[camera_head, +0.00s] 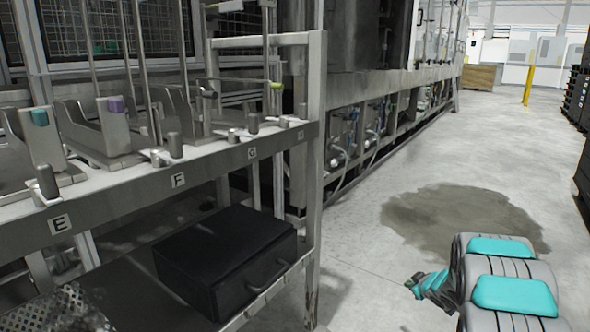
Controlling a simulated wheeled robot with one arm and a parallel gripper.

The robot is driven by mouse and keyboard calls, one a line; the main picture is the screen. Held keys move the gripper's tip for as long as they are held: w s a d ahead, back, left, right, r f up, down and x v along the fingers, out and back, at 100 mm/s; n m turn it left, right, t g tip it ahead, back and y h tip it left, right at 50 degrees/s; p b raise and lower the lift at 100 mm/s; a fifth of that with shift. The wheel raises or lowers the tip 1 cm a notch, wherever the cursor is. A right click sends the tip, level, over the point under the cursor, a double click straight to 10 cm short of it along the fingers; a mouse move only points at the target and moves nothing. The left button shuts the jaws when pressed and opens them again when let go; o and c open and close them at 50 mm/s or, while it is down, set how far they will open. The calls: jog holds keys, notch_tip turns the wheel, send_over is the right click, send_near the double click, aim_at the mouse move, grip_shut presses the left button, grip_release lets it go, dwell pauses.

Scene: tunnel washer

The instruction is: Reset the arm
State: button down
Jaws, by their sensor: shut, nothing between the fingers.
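My arm shows at the bottom right, with grey rounded links and teal caps. A small ribbed teal and grey end, which looks like my gripper (420,285), sticks out to the left of these links. It is small in the picture, and its fingers look closed together with nothing held. It is over the open concrete floor, to the right of the metal rack (315,180) and apart from it.
The rack carries metal holders on a shelf labelled E, F and G. A black case (225,260) lies on its lower shelf. A dark wet patch (460,215) marks the floor. A yellow post (528,85) and dark stacks (577,95) stand farther back.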

jog(key=s+r+m+g+h+p, duration=0.3)
jog(key=s+r+m+g+h, duration=0.15)
jog(key=s+r, duration=1.2)
jog(key=s+a+r+g+y+p, duration=0.1)
jog(key=s+a+r+g, duration=0.1)
jog(key=s+a, duration=0.5)
jog(key=s+a+r+m+g+y+p, duration=0.1)
jog(key=s+a+r+g, duration=0.2)
jog(key=s, duration=1.6)
jog(key=s+a+r+m+g+y+p, duration=0.1)
jog(key=s+a+r+g+y+p, duration=0.1)
jog(key=s+a, duration=1)
jog(key=shift+s+r, duration=0.5)
jog(key=shift+r, duration=0.1)
jog(key=shift+a+g, duration=0.15)
jog(key=shift+g, duration=0.1)
